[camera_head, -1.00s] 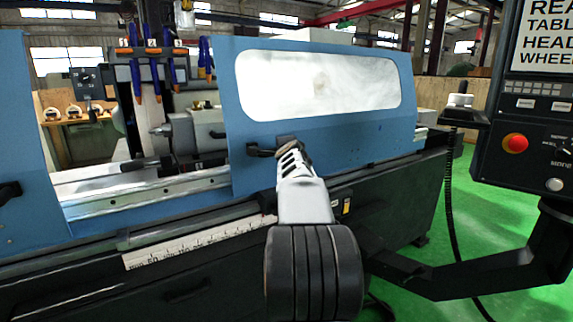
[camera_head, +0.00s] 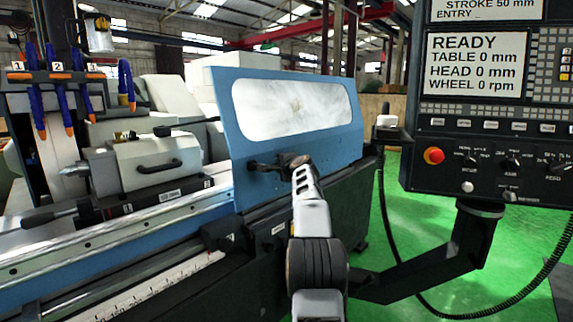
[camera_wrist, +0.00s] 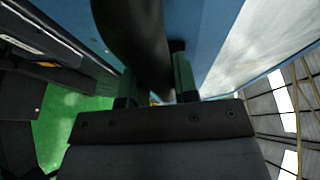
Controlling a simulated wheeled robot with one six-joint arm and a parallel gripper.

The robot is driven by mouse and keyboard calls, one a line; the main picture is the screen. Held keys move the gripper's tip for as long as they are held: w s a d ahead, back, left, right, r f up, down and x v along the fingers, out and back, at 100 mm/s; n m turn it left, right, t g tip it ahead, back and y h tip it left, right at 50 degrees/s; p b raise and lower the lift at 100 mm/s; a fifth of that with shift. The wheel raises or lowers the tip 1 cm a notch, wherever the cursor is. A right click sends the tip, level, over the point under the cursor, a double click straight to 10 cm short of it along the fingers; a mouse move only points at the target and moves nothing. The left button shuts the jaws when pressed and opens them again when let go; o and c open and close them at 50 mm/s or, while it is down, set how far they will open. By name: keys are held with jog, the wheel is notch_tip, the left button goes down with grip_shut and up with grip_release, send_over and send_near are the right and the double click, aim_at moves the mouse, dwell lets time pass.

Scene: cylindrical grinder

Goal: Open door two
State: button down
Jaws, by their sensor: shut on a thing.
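The blue sliding door (camera_head: 350,139) with a long clouded window (camera_head: 290,108) stands at the right part of the grinder. Its black handle (camera_head: 262,165) sits at the lower left of the door. My gripper (camera_head: 288,162) is at this handle. In the wrist view, the dark handle bar (camera_wrist: 135,40) runs between the two fingers of my gripper (camera_wrist: 157,92), which are shut on it. The fingertips are partly hidden by the bar. No number is readable on the door.
The opening left of the door shows the grey tailstock (camera_head: 130,165) and several blue coolant hoses (camera_head: 60,75). A control panel (camera_head: 490,130) on a black arm (camera_head: 430,270) stands at the right, with a hanging cable. Green floor (camera_head: 400,240) shows between machine and panel.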

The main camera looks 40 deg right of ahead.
jog(key=shift+w, duration=0.1)
jog(key=c, duration=1)
grip_release()
jog(key=shift+w, duration=0.1)
jog(key=shift+c, duration=0.2)
jog(key=shift+o, duration=0.7)
jog(key=shift+d, duration=0.1)
jog(key=shift+s, duration=0.2)
jog(key=b+v, duration=0.4)
jog(key=v, duration=0.9)
jog(key=shift+s+r, duration=0.15)
jog(key=shift+s, duration=0.15)
